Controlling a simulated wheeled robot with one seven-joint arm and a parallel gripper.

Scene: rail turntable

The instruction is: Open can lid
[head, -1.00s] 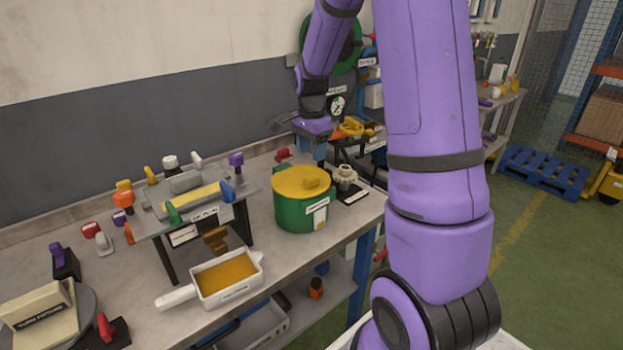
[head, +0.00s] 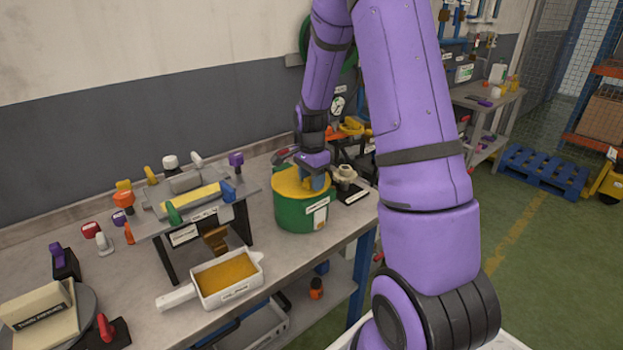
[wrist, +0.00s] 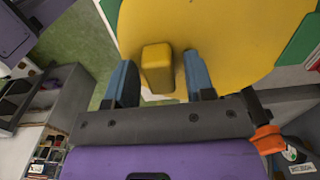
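The can is a green drum (head: 293,217) with a white label, standing upright on the workbench near its right end. Its yellow lid (head: 288,180) lies on top. In the wrist view the lid (wrist: 205,40) fills the upper middle, with its raised yellow block handle (wrist: 157,68) near the edge. My gripper (wrist: 160,82) is open, its two blue fingers on either side of the handle, with a gap visible on each side. In the head view my gripper (head: 314,182) is over the lid and hides the handle.
A white pan (head: 226,280) with yellow-orange content sits left of the can. A raised stand (head: 190,205) with coloured-handled tools is behind it. A pale gear-like part (head: 345,174) stands close right of the can.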

